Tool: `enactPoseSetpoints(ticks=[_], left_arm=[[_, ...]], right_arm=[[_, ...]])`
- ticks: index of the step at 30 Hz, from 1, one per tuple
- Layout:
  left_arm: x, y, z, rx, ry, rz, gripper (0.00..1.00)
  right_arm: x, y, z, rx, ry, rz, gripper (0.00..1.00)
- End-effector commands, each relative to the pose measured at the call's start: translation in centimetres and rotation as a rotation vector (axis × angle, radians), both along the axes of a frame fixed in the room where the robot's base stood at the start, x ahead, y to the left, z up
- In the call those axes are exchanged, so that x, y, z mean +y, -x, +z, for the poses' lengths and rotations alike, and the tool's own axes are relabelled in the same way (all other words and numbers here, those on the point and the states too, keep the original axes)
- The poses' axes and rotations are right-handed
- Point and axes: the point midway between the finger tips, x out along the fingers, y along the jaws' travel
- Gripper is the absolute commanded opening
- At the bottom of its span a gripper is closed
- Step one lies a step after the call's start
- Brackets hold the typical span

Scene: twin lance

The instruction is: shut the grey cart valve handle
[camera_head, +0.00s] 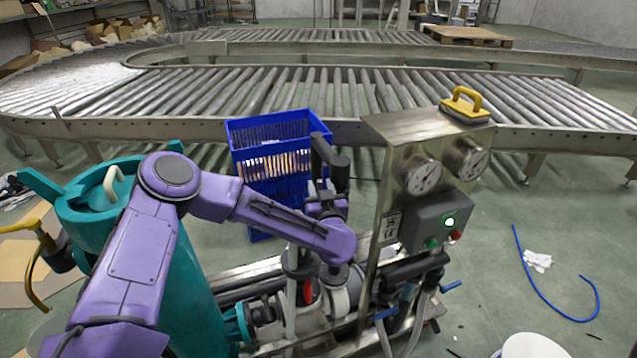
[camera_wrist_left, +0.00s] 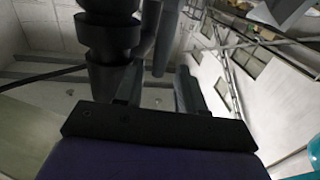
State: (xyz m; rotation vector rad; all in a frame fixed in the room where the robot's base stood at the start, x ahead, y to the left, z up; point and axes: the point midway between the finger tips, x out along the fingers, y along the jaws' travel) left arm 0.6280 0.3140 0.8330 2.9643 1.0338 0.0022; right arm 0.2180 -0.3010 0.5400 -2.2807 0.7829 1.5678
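My left gripper (camera_head: 326,192) is at the end of the purple arm, beside black upright pipe parts (camera_head: 335,165) on the steel pump cart (camera_head: 385,150). I cannot pick out a grey valve handle for certain; my forearm and wrist hide part of the cart's piping. A red handle (camera_head: 306,292) and a blue handle (camera_head: 450,286) show low on the cart. My right gripper is out of view.
The cart panel carries gauges (camera_head: 424,176) and a control box (camera_head: 436,222). A teal tank (camera_head: 185,275) stands at the left, under my arm. A blue crate (camera_head: 240,165) is behind the arm. A roller conveyor (camera_head: 350,130) crosses behind. Floor at the right holds a blue hose (camera_head: 545,297).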

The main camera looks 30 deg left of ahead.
Motion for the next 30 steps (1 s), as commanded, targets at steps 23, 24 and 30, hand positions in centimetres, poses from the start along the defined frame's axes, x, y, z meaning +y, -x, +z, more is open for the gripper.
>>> enactPoseSetpoints(ticks=[23,24,30], left_arm=[[1.7,-2.1,-0.1,0.001,-0.002,-0.003,0.00],[1.6,-2.0,0.0,0.000,-0.003,-0.003,0.00],[1.2,-1.9,0.2,-0.025,-0.035,-0.006,0.00]], right_arm=[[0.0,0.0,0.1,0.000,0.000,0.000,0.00],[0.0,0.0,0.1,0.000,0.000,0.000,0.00],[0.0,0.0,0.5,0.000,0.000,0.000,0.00]])
